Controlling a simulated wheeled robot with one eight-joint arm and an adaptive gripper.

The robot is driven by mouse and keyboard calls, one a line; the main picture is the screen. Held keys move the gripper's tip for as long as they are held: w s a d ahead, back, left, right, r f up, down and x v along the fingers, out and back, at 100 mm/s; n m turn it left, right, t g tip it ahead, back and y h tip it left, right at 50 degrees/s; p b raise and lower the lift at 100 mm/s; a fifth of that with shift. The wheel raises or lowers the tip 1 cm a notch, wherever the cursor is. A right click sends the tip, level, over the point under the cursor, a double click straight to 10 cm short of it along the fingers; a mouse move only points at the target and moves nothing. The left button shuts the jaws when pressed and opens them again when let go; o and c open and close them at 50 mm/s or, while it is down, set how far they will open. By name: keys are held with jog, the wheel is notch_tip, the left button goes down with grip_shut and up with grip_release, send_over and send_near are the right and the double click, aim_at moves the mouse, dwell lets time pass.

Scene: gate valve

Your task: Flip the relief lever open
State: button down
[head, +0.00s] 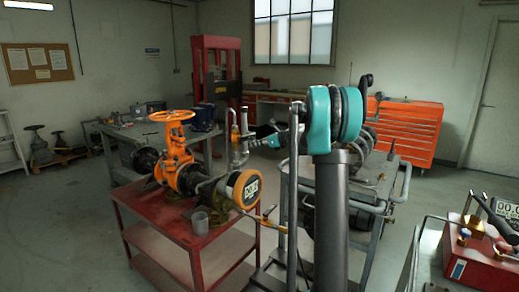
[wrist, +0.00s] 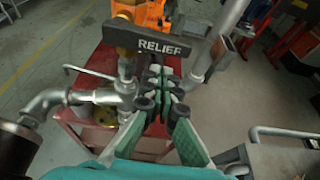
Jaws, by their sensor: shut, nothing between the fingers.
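The relief lever (wrist: 108,36) is a black bar with the white word RELIEF, lying nearly level across the upper wrist view. I cannot tell whether the fingertips touch the lever. In the head view my gripper (head: 262,141) is beside the upright pipe fitting (head: 239,146), where the lever is too small to make out clearly.
A grey cart (head: 399,187) is to the right, and an orange tool cabinet (head: 411,129) stands behind. A vertical pipe (wrist: 214,45) rises close right of my fingers.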

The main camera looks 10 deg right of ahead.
jog(key=shift+r, duration=0.75)
jog(key=shift+w+r+n, duration=0.1)
jog(key=shift+r+n, duration=0.15)
jog(key=shift+n, duration=0.15)
notch_tip(320, 180, up, 6)
jog(key=s+a+n+t+h, duration=0.1)
jog(key=n+t, duration=0.4)
jog(key=n, duration=0.5)
jog(key=shift+s+a+f+n+h, duration=0.2)
jog(key=shift+s+a+n+h, duration=0.2)
jog(key=shift+h, duration=0.4)
jog(key=shift+w+d, duration=0.1)
jog(key=s+d, duration=0.6)
jog(key=d, duration=0.1)
jog(key=shift+s, duration=0.15)
